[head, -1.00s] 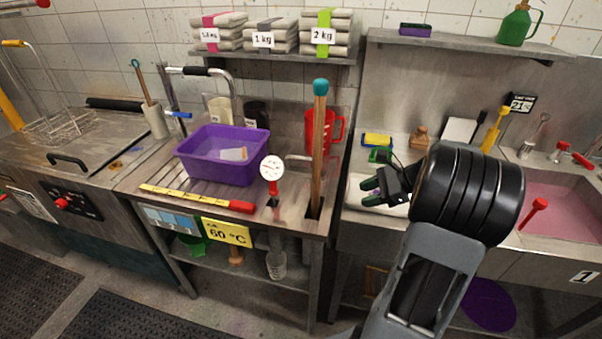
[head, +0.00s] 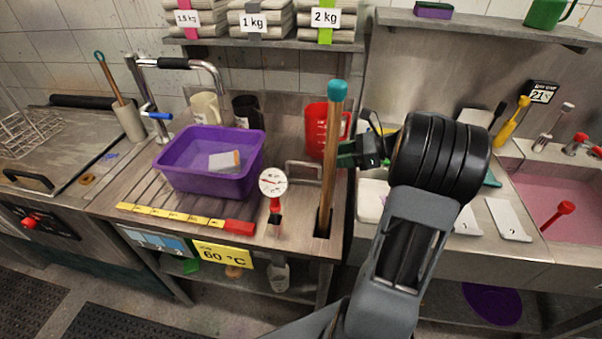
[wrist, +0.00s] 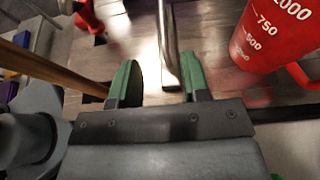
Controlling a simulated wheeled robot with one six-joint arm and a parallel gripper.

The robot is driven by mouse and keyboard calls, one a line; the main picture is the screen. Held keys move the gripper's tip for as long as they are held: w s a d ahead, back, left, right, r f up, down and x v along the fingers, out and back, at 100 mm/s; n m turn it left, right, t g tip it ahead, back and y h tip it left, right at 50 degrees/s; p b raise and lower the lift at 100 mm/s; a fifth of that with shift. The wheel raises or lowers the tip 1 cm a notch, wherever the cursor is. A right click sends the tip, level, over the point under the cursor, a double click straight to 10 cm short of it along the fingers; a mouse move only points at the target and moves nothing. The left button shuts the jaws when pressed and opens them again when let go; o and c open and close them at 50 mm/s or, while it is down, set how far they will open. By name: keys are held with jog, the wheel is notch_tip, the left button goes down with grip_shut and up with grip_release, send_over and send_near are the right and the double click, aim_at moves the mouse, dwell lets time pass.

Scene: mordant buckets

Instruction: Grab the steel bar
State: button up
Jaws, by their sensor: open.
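The steel bar (head: 300,164) is a bent metal handle on the worktop in the head view, between the dial thermometer and the wooden pole. In the wrist view the bar (wrist: 166,42) runs down from the top edge, its near end between my green fingertips in the picture. My gripper (head: 352,152) is beside the wooden pole, which partly covers it and the bar's right end. In the wrist view my gripper (wrist: 160,72) is open, with a finger on each side of the bar. How far the bar lies below the fingertips I cannot tell.
The wooden pole (head: 331,140) with a teal cap stands close to my gripper. A red measuring jug (head: 318,128) stands just behind the bar. The dial thermometer (head: 272,182) and purple tub (head: 200,180) are to the left. A pink-filled sink (head: 535,190) is at right.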

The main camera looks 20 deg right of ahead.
jog(key=x, duration=1)
jog(key=shift+w+f+p, duration=0.2)
jog(key=shift+f+p, duration=0.1)
grip_shut()
jog(key=shift+r, duration=0.1)
dwell(1.1)
